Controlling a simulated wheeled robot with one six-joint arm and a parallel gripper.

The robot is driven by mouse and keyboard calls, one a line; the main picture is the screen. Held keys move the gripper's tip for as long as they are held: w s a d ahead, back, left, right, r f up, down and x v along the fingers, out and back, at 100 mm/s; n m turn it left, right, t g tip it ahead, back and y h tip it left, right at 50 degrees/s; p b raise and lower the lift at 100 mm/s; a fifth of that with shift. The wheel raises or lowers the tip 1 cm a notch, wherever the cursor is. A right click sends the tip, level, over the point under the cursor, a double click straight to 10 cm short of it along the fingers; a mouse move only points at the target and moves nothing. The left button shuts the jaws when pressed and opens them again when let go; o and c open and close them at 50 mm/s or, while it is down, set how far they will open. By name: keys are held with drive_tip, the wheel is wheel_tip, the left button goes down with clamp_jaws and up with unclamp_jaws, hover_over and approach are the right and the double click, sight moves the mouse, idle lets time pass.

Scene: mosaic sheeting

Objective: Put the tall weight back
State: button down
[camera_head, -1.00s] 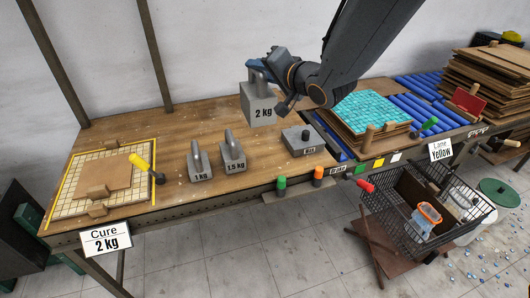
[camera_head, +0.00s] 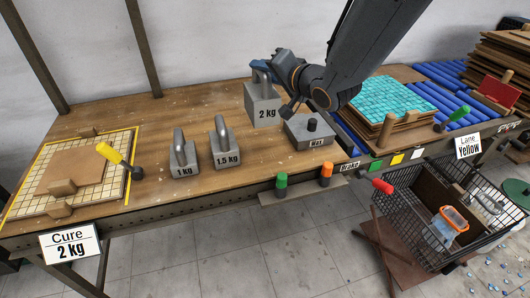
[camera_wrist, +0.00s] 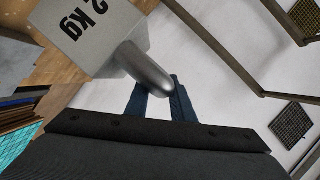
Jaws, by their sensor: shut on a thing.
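The tall weight is a grey block marked 2 kg (camera_head: 265,108) with a rounded metal handle on top. My gripper (camera_head: 262,70) is shut on that handle, and the weight hangs upright at the back middle of the bench, behind the flat weight. I cannot tell whether its base touches the wood. In the wrist view the block (camera_wrist: 95,35) and its handle show, with the blue fingers (camera_wrist: 160,98) at the handle's end. A 1 kg weight (camera_head: 184,160) and a 1.5 kg weight (camera_head: 225,150) stand to the front left.
A flat weight with a black knob (camera_head: 308,132) sits right of the tall one. At left, a yellow-framed tile sheet (camera_head: 25,200) lies under a board (camera_head: 75,172), above a sign reading Cure 2 kg (camera_head: 70,246). Turquoise sheeting (camera_head: 375,98) and blue rollers lie right. Bare wood (camera_head: 180,105) lies back left.

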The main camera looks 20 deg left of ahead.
sight(263, 111)
drive_tip(key=shift+w+a+f+b, duration=0.1)
drive_tip(key=shift+w+f+b, duration=0.1)
drive_tip(key=shift+f+b, duration=0.35)
drive_tip(key=shift+w+f+b, duration=0.2)
drive_tip(key=shift+f+b, duration=0.15)
drive_tip(key=shift+f, duration=0.4)
drive_tip(key=shift+f+p, duration=0.5)
drive_tip(key=shift+f, duration=4.65)
drive_tip(key=c, duration=1.5)
unclamp_jaws()
drive_tip(key=shift+s+f, duration=0.1)
drive_tip(key=shift+f, duration=0.1)
drive_tip(key=shift+c, duration=0.2)
